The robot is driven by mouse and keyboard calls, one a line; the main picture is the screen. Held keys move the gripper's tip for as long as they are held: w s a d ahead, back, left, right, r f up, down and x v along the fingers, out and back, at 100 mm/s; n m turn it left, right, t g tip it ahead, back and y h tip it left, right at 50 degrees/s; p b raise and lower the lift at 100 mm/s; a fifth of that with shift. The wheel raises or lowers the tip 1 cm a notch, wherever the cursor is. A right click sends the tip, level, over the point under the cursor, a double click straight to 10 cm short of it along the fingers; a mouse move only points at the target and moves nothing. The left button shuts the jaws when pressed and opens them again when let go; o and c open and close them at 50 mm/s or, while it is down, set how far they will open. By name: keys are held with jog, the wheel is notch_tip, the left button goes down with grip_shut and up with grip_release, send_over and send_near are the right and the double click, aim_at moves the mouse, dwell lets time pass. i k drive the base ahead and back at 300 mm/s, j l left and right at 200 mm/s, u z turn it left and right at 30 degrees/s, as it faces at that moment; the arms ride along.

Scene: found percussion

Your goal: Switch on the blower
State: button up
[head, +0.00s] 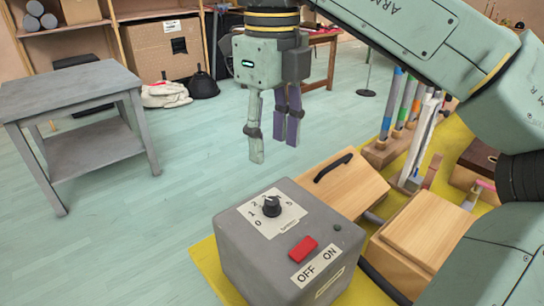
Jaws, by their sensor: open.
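The blower's control seems to be a grey box (272,246) standing on a yellow surface at the lower middle of the head view. Its top has a black rotary knob (271,206) on a white numbered plate and a red rocker switch (303,249). A label reading OFF and ON lies beside the rocker. I cannot tell which side of the rocker is pressed. My gripper (275,150) points down above and behind the box, open and empty, apart from everything.
Wooden boxes (430,232) and a stand of coloured tubes (403,110) lie right of the grey box. A grey table (75,88) stands at the left. Shelves with a cardboard box (162,48) are behind. The floor between is clear.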

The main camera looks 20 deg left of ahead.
aim_at(301, 250)
jog(key=k, duration=1)
